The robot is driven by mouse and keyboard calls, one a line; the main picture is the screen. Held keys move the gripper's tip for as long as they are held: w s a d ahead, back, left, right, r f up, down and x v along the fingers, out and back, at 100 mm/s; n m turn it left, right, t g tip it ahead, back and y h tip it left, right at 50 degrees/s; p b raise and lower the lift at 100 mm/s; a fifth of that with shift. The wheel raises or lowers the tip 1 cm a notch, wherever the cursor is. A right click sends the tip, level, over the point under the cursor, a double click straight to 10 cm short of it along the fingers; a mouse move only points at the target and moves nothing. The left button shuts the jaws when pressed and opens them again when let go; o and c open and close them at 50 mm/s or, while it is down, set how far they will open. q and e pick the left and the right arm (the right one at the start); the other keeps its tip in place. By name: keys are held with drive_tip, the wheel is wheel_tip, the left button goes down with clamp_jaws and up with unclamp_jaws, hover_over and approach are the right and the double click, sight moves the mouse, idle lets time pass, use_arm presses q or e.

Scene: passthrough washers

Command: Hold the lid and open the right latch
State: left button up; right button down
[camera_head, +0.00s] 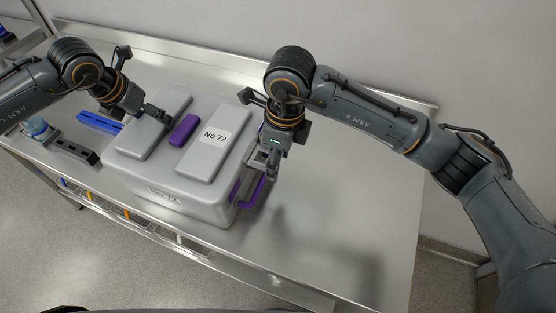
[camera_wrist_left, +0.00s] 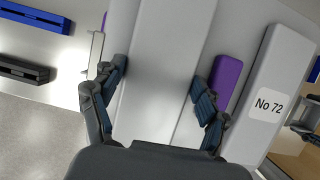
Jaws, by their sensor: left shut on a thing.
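A grey box (camera_head: 165,189) with a light grey lid (camera_head: 185,163) stands on the metal table. The lid has two raised panels and a purple piece (camera_head: 184,130) between them, which also shows in the left wrist view (camera_wrist_left: 226,80). My left gripper (camera_head: 154,113) is shut on the left raised panel of the lid, one finger on each side in the left wrist view (camera_wrist_left: 157,95). The purple right latch (camera_head: 256,191) sticks out from the box's right side. My right gripper (camera_head: 273,160) points down beside it; its fingers are too small and dark to tell their opening or any contact.
A blue rack (camera_head: 98,122) and a dark rail-like block (camera_head: 72,149) lie on the table left of the box. The metal table (camera_head: 335,215) is clear to the right. A wall stands behind the table.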

use_arm(q)
drive_tip(key=shift+d, duration=0.3)
use_arm(e)
drive_tip(key=shift+a+r+h, duration=0.1)
drive_tip(key=shift+h, duration=0.3)
use_arm(q)
drive_tip(key=shift+a, duration=0.1)
use_arm(e)
drive_tip(key=c, duration=0.5)
unclamp_jaws()
drive_tip(key=shift+r, duration=0.1)
use_arm(q)
drive_tip(key=shift+a, duration=0.15)
use_arm(e)
wheel_tip(320, 180, up, 12)
drive_tip(key=shift+r, duration=0.1)
